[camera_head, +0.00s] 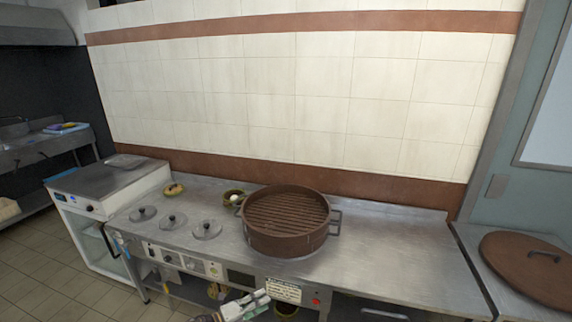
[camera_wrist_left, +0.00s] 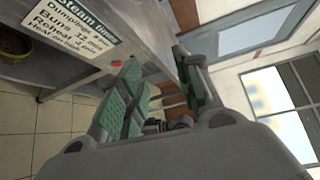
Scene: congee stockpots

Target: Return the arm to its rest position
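My left gripper (camera_head: 247,306) shows at the bottom of the head view, low in front of the steel counter. In the left wrist view its two green-padded fingers (camera_wrist_left: 157,62) stand apart with nothing held between them. The gripper is clear of the things on the counter. My right gripper is in neither view.
A round brown steamer (camera_head: 285,241) stands on the steel counter (camera_head: 375,262), with a small bowl holding a white item (camera_head: 233,196) beside it. Several lidded wells (camera_head: 207,229) lie left. A brown lid (camera_head: 530,262) rests on the right-hand counter. A steam-times sign (camera_wrist_left: 75,35) hangs on the counter front.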

